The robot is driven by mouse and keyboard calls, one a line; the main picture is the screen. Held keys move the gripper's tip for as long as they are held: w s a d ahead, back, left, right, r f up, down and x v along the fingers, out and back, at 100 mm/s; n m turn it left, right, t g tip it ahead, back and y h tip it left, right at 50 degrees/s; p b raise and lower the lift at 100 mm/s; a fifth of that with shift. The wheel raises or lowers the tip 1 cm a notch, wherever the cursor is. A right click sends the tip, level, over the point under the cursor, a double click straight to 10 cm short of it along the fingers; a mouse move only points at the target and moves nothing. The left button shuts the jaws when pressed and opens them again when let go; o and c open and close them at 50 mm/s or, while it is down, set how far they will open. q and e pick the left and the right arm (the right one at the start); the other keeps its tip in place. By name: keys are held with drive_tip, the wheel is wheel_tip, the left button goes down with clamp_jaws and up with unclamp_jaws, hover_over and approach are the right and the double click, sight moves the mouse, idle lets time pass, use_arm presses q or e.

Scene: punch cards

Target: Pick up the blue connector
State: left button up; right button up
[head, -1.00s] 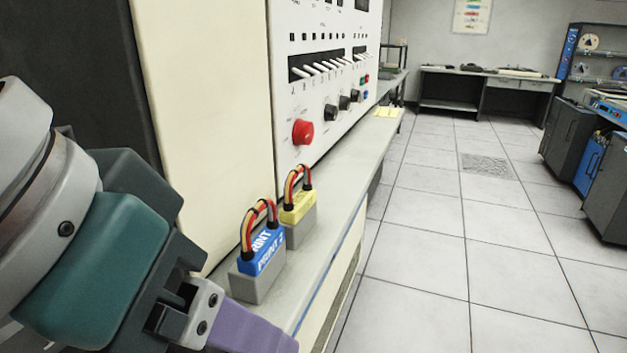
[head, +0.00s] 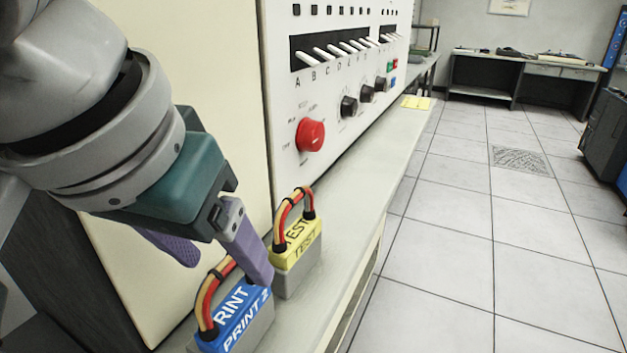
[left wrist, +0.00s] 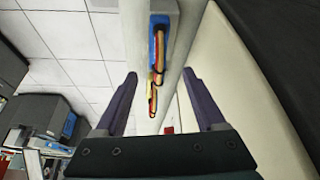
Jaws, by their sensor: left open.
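One finger hides part of the blue connector's wire loop in the head view. In the left wrist view my left gripper (left wrist: 160,85) has its fingers spread wide. My right gripper is not in view.
The white control panel (head: 338,110) with a red knob (head: 310,135) and switches rises beside the narrow ledge (head: 365,190). A cream cabinet wall (head: 190,60) stands behind my left arm. Open tiled floor (head: 450,260) lies to the right.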

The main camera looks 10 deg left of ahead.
sight(244, 293)
use_arm(q)
drive_tip(key=x, duration=0.5)
drive_tip(key=shift+s+d, duration=0.1)
drive_tip(key=shift+d, duration=0.1)
clamp_jaws()
idle(0.3)
idle(0.8)
